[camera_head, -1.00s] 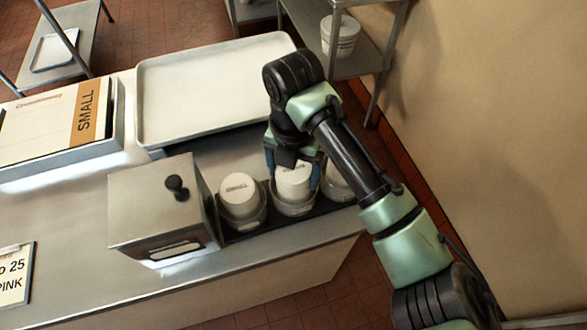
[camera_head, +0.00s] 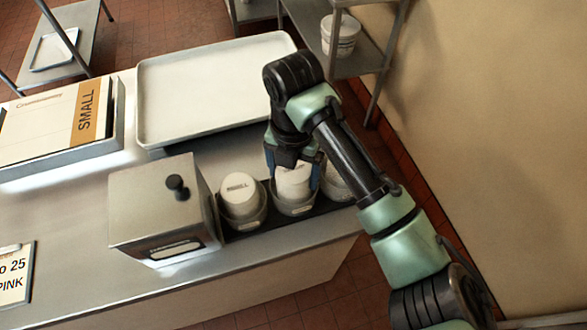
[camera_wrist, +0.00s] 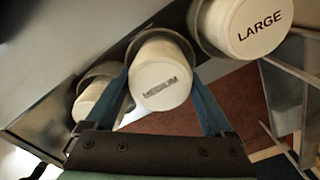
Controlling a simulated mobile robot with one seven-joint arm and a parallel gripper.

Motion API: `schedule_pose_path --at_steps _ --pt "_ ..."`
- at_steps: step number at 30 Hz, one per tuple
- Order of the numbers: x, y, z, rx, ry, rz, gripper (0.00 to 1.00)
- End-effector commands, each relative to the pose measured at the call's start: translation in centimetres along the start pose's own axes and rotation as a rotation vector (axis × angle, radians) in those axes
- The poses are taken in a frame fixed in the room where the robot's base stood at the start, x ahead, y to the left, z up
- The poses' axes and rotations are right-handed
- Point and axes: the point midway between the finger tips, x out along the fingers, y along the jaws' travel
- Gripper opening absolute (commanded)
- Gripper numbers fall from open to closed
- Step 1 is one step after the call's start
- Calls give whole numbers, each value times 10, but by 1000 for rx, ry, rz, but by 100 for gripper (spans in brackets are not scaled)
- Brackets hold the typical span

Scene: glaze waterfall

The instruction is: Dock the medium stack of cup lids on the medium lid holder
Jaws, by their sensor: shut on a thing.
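The medium stack of cup lids (camera_head: 293,182) is a white cylinder in the middle of a row of three. In the wrist view the stack (camera_wrist: 160,84) shows the word MEDIUM on its end. My gripper (camera_head: 293,174) is shut on it, with one blue finger along each side. The stack's lower end sits inside the round grey medium holder (camera_head: 294,209), whose rim (camera_wrist: 148,37) also shows in the wrist view. The stack looks slightly tilted in the head view. How deep it sits cannot be told.
A small lid stack (camera_head: 240,187) stands in the left holder. The LARGE stack (camera_wrist: 245,22) is close on the other side, partly hidden by my arm in the head view. A steel box (camera_head: 155,213) with a black knob stands left, a tray (camera_head: 210,90) behind.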

Motion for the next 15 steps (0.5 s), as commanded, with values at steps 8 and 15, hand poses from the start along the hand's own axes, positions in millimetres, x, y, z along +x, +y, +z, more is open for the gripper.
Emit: schedule_pose_path --at_steps 8,15 --pt "6 0 0 0 0 1 29" --pt "11 0 0 0 0 1 29"
